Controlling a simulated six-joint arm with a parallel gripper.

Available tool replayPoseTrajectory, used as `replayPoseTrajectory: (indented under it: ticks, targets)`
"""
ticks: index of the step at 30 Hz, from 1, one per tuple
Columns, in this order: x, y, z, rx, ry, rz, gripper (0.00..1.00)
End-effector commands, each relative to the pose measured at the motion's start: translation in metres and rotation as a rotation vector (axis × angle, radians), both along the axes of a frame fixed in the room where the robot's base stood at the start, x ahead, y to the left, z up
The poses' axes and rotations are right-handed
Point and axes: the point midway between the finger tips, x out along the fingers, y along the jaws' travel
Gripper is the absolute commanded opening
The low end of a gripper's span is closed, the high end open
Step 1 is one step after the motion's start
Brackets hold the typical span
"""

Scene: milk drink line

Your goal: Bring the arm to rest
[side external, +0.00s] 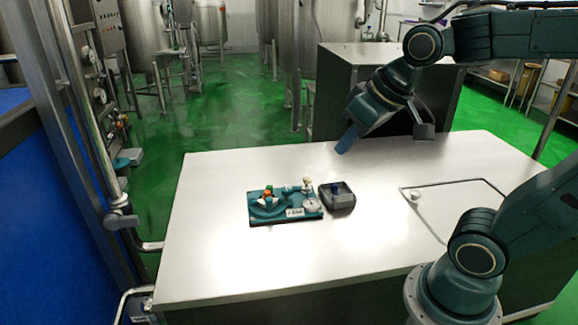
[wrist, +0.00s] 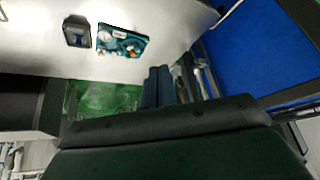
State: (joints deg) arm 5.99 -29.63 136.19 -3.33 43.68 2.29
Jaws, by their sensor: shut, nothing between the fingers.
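My gripper (side external: 347,139) hangs in the air over the back edge of the table, tilted down to the left. Its blue fingers (wrist: 158,86) show together in the wrist view, with nothing between them. A teal board (side external: 264,213) with small parts on it lies on the steel table (side external: 215,256), below and to the left of my gripper. It also shows in the wrist view (wrist: 135,42). A dark grey box (side external: 337,198) stands just right of the board and also shows in the wrist view (wrist: 76,31). My gripper is apart from both.
A tall grey cabinet (side external: 350,60) stands behind the table, close to my wrist. The table's left and front are clear. Steel tanks (side external: 145,40) stand far back.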

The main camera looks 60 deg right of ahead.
Motion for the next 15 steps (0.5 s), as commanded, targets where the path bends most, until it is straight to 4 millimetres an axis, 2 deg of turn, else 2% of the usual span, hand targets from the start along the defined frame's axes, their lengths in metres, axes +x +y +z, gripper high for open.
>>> replayPoseTrajectory:
  ticks: [3,7,12,15]
  targets:
    - [-0.029,0.008,-0.003,-0.015,0.006,0.034,0.0]
    - [-0.053,0.012,-0.008,-0.026,0.017,0.061,0.0]
    - [-0.069,0.014,-0.013,-0.033,0.026,0.081,0.0]
    - [-0.073,0.014,-0.014,-0.035,0.029,0.084,0.0]
